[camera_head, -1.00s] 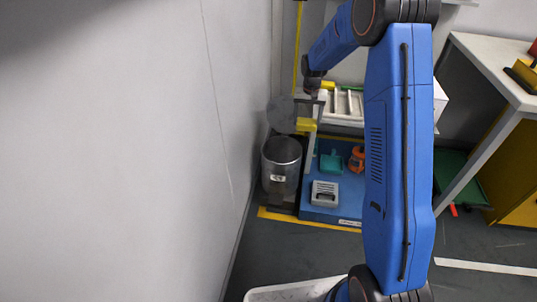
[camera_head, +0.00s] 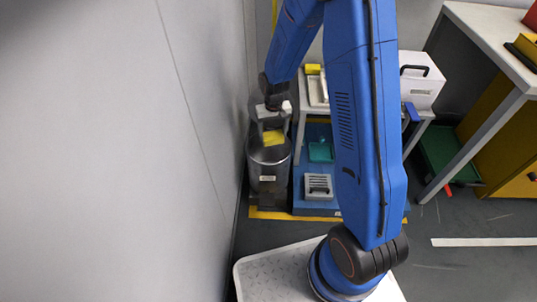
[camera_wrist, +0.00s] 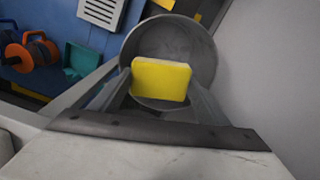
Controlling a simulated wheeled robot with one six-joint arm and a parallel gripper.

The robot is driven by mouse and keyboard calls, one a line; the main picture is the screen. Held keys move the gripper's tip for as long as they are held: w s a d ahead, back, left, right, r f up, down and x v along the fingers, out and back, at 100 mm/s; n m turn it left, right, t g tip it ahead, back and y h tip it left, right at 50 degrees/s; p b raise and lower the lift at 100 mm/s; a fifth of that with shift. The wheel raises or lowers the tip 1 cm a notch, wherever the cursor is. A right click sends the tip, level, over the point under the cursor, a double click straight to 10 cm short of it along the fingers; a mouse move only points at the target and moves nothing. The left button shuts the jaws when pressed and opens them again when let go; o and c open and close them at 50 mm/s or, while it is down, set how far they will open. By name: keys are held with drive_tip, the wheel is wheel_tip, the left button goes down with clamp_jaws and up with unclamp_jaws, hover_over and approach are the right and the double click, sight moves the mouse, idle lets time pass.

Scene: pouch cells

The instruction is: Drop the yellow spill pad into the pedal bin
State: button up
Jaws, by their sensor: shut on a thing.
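The yellow spill pad (camera_wrist: 160,80) is held between the fingertips of my gripper (camera_wrist: 158,88), which is shut on it. In the head view the pad (camera_head: 273,138) shows over the mouth of the pedal bin, with my gripper (camera_head: 271,118) just above it. The pedal bin (camera_head: 268,172) is a grey metal cylinder with a small label, standing by the wall with its top open. In the wrist view the bin's round opening (camera_wrist: 203,40) lies behind the pad. I cannot tell whether the pad is above the rim or slightly inside it.
A pale wall (camera_head: 200,130) stands close on the left. Right of the bin, a blue platform (camera_head: 320,206) carries a grey vented box (camera_head: 318,186) and a teal dustpan (camera_head: 321,152). A shelf with a white case (camera_head: 420,85) stands behind. An orange reel (camera_wrist: 32,52) shows in the wrist view.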

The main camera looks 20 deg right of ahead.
drive_tip(key=shift+f, duration=1.85)
drive_tip(key=o, duration=1.3)
wheel_tip(320, 180, up, 17)
drive_tip(key=shift+r, duration=0.2)
